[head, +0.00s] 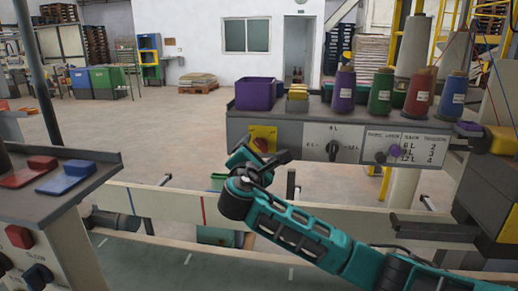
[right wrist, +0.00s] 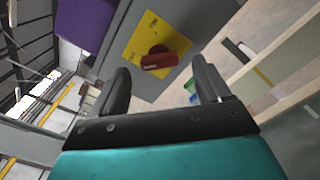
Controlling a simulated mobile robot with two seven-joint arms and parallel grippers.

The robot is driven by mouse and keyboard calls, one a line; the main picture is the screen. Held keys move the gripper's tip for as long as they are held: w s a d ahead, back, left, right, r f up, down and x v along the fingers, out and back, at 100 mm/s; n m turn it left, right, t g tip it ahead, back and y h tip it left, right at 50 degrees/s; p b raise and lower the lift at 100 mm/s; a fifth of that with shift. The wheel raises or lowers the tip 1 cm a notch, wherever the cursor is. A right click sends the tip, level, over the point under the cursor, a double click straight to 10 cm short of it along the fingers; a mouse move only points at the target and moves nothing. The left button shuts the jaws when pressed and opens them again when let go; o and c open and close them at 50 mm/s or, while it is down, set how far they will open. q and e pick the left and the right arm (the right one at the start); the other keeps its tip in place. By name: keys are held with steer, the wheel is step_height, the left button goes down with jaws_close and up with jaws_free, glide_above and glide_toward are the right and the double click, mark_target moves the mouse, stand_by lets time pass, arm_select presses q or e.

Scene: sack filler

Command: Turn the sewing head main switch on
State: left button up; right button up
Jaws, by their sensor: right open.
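The main switch is a red rotary knob on a yellow plate on the left end of the grey panel. In the head view the yellow plate (head: 262,133) shows, with the red knob (head: 261,145) partly hidden behind my right gripper (head: 262,155). In the right wrist view the red knob (right wrist: 158,60) sits on the yellow plate (right wrist: 150,35), ahead of the fingers and apart from them. My right gripper (right wrist: 162,85) is open and empty, its two black fingers on either side below the knob. My left gripper is not in view.
The panel also carries a black selector knob (head: 333,147) and a purple knob (head: 395,151). A purple bin (head: 256,93) and thread spools (head: 381,92) stand on the shelf above. A control console (head: 75,195) stands at the left, and a pale rail (head: 150,203) runs below the panel.

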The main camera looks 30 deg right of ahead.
mark_target(261, 145)
steer(key=shift+x, duration=1.3)
steer(key=shift+c, duration=0.2)
steer(key=shift+c, duration=0.8)
steer(key=c, duration=0.8)
steer(key=shift+c, duration=0.2)
